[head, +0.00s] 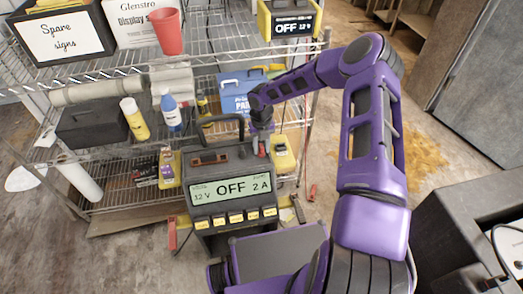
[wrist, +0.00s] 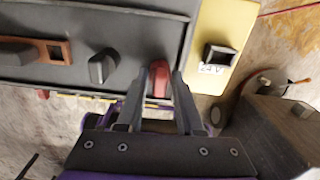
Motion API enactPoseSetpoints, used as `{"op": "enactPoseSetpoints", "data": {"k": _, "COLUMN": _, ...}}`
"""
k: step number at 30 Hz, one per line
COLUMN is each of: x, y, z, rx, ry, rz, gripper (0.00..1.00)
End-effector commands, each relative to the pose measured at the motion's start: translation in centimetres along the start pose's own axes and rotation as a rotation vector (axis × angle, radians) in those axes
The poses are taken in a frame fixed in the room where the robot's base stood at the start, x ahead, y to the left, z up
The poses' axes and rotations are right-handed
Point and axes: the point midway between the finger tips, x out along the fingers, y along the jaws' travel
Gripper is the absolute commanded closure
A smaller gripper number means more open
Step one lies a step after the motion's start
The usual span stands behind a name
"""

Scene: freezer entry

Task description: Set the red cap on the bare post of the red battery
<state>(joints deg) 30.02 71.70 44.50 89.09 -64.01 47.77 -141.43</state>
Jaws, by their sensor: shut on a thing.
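My gripper (head: 262,141) points down at the right end of the top of a dark grey charger (head: 231,192). In the wrist view my gripper (wrist: 158,92) is shut on a small red cap (wrist: 158,80), one finger on each side of it. The cap overlaps the charger's edge in that view; I cannot tell whether it touches the top. A black cap-like knob (wrist: 102,66) stands to its left. I cannot clearly make out a red battery or a bare post in either view.
A yellow unit (head: 283,155) stands right beside the charger. A wire shelf (head: 75,73) behind holds bottles, boxes and a red cup (head: 167,31). A dark bench (head: 455,200) stands at right.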

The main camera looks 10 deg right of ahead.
Motion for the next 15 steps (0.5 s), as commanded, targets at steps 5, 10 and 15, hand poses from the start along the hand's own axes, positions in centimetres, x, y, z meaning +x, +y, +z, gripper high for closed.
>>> {"op": "enactPoseSetpoints", "data": {"k": 5, "x": -0.02, "y": 0.0, "z": 0.0, "rx": 0.0, "ry": 0.0, "rz": 0.0, "gripper": 1.0}}
{"op": "enactPoseSetpoints", "data": {"k": 10, "x": -0.03, "y": 0.0, "z": 0.01, "rx": 0.0, "ry": 0.0, "rz": 0.0, "gripper": 1.0}}
{"op": "enactPoseSetpoints", "data": {"k": 15, "x": -0.89, "y": -0.04, "z": 0.08, "rx": 0.0, "ry": -0.002, "rz": -0.001, "gripper": 1.0}}
